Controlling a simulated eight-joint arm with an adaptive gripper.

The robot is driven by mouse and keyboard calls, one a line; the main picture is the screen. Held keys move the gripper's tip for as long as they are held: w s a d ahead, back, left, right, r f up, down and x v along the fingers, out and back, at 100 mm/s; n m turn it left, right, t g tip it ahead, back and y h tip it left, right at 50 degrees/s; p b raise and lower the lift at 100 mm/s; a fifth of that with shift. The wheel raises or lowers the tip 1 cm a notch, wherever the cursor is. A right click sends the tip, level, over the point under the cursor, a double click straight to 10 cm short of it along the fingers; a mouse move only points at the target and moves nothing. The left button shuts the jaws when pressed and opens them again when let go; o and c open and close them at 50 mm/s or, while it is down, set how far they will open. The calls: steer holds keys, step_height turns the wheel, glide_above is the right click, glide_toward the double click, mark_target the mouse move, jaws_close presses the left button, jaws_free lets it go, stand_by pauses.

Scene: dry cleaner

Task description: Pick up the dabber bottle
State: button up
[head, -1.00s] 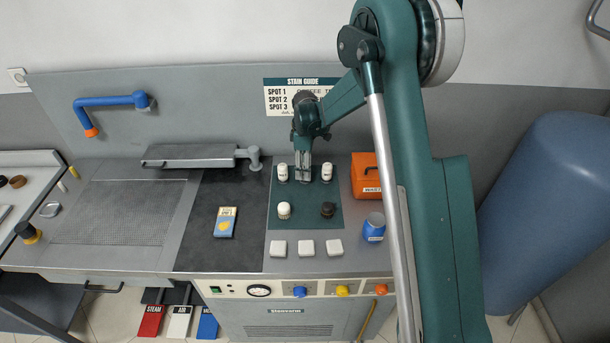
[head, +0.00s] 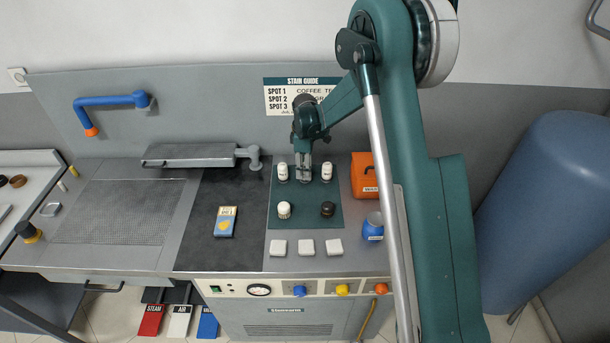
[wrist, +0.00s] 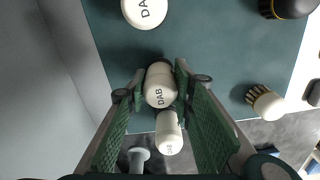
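A white dabber bottle (wrist: 159,88) with a rounded top marked DAB stands on the teal mat (head: 305,221), between my gripper's two fingers in the wrist view. My gripper (wrist: 159,76) points down around it; the fingers look open, with a thin gap on the left side and the right finger very close. In the head view my gripper (head: 304,176) is over the mat's back row and mostly hides this bottle.
White blocks (head: 306,247) lie in front. An orange box (head: 364,176) and blue jar (head: 373,227) stand to the right. The neighbouring bottles leave little side room.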

steer(key=shift+r, duration=0.15)
steer(key=shift+r+b, duration=0.35)
steer(key=shift+r, duration=4.5)
steer(key=shift+a, duration=0.1)
steer(key=s+a+p, duration=0.1)
steer(key=s+a, duration=1.1)
steer(key=a, duration=0.2)
steer(key=s+a+f+p, duration=0.1)
steer(key=s+a, duration=1)
steer(key=a, duration=0.4)
steer(key=shift+s+a+f, duration=0.15)
steer(key=shift+s+f, duration=0.1)
steer(key=shift+s, duration=0.1)
steer(key=shift+f, duration=0.2)
steer(key=shift+f+b, duration=0.7)
steer(key=shift+f, duration=2.1)
steer(key=shift+f+b, duration=0.4)
steer(key=shift+f, duration=0.1)
